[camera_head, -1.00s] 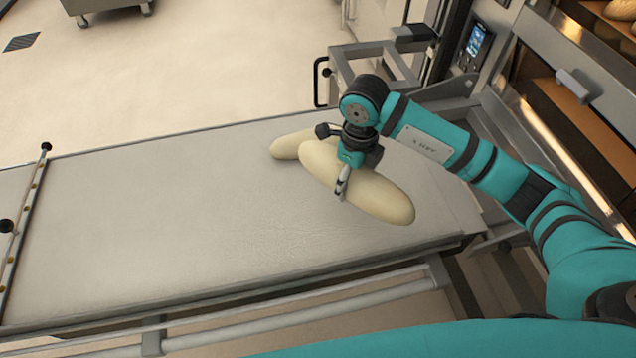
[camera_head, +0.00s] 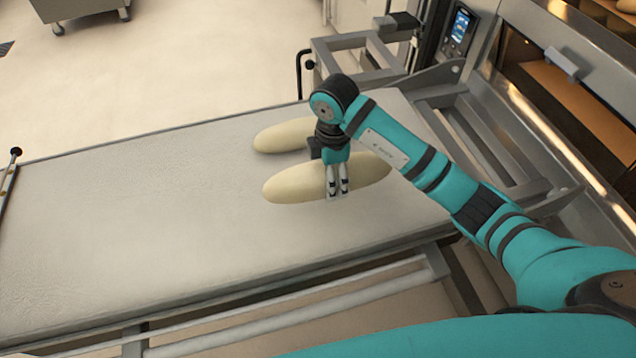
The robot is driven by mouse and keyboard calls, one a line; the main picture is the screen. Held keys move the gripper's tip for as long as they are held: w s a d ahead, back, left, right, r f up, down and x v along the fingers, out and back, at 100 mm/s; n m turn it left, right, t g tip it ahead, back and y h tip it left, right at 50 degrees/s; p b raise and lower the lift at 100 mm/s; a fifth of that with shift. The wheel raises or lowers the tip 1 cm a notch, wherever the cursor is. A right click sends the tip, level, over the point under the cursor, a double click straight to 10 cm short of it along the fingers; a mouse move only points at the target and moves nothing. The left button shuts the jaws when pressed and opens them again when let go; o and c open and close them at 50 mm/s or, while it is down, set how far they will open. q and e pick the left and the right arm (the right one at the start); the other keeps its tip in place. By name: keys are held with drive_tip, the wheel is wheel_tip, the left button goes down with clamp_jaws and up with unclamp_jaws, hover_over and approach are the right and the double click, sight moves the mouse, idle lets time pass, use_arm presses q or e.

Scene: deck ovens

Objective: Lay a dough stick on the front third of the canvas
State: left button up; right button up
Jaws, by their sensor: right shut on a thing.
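My right gripper (camera_head: 337,190) points down and is shut on a pale, smooth dough stick (camera_head: 292,187). The fingers cross the stick near its middle and hide part of it. This stick is over the canvas (camera_head: 150,220), at the canvas's right part; I cannot tell whether it touches the cloth. A second dough stick (camera_head: 278,137) lies on the canvas just behind it, roughly parallel, with its right end hidden by my arm. My left gripper is not in view.
The oven (camera_head: 570,100) with its open deck stands at the right, behind my right arm. A metal frame (camera_head: 350,60) with a black handle is beyond the canvas. The left and middle of the canvas are bare. A rail (camera_head: 290,318) runs along its near side.

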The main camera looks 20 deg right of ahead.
wheel_tip(320, 180, down, 8)
drive_tip(key=shift+r, duration=0.15)
idle(0.4)
drive_tip(key=o, duration=1.6)
wheel_tip(320, 180, up, 12)
drive_tip(key=shift+r, duration=0.1)
